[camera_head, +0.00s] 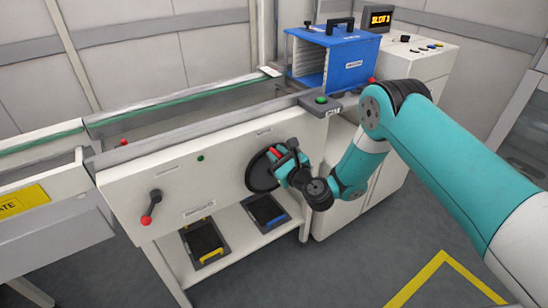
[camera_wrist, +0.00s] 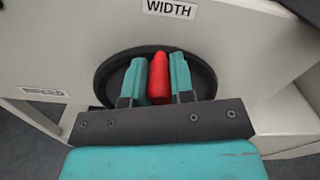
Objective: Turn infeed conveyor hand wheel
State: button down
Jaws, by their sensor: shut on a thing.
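The hand wheel (camera_head: 259,174) is a black disc on the white front panel of the infeed conveyor (camera_head: 225,150), at the middle of the head view. In the wrist view the wheel (camera_wrist: 108,72) sits below a label reading WIDTH (camera_wrist: 169,8). Its red handle (camera_wrist: 158,78) stands between the two teal fingers of my gripper (camera_wrist: 158,80). My gripper (camera_head: 284,160) is shut on the red handle. The fingers and the gripper body hide the lower part of the wheel.
A lever with a red knob (camera_head: 147,219) is on the panel's left. A green button (camera_head: 321,100) sits on the top corner. A blue magazine (camera_head: 345,62) stands behind. Black trays (camera_head: 203,240) lie on the lower shelf. Grey floor (camera_head: 335,270) is open in front.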

jog(key=shift+d+f, duration=0.4)
jog(key=shift+f, duration=0.05)
jog(key=c, duration=1)
grip_release()
jog(key=shift+o, duration=0.2)
jog(key=shift+w+r, duration=0.1)
jog(key=shift+r, duration=0.1)
jog(key=shift+a, duration=0.1)
